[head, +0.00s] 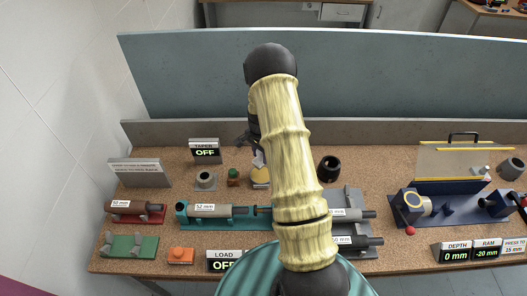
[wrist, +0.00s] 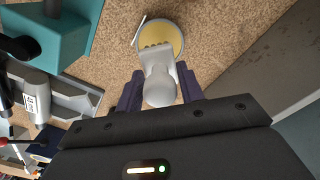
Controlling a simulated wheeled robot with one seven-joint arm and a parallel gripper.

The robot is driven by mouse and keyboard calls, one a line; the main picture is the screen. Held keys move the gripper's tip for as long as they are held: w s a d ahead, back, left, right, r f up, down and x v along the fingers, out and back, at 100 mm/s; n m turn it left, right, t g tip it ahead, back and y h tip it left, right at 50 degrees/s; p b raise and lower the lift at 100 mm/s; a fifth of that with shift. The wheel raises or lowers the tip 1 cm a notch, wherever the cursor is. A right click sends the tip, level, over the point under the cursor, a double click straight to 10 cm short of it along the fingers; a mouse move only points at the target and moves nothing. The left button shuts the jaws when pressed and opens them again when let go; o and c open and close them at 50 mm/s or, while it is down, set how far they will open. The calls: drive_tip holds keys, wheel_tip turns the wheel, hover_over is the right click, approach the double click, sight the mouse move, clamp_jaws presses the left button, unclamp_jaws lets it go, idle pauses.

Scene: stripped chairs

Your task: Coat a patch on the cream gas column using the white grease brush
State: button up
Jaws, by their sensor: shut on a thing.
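The white grease brush (wrist: 158,82) is between the two dark fingers of my gripper (wrist: 160,92), which is shut on its handle. Its head end reaches over a round dish of yellow grease (wrist: 178,36); I cannot tell whether it touches the grease. In the head view the dish (head: 260,178) stands at the back middle of the bench, below my gripper (head: 257,153). A pale labelled column (head: 344,214) lies in a grey rack, partly hidden by my arm. A labelled 52 mm column (head: 222,209) lies in a teal fixture. I cannot tell which is the cream one.
A black cup (head: 329,168) stands right of the dish. A navy press (head: 440,206) is at the right. A grey-blue panel (head: 190,75) rises behind the bench.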

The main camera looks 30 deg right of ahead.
sight(261, 167)
drive_tip(key=shift+f+b, duration=1.8)
drive_tip(key=shift+f, duration=1.2)
drive_tip(key=shift+s+f+b, duration=0.15)
drive_tip(key=shift+f+b, duration=0.25)
drive_tip(key=shift+f, duration=0.2)
idle(0.5)
drive_tip(key=shift+r+p, duration=2.15)
drive_tip(key=shift+r, duration=1.45)
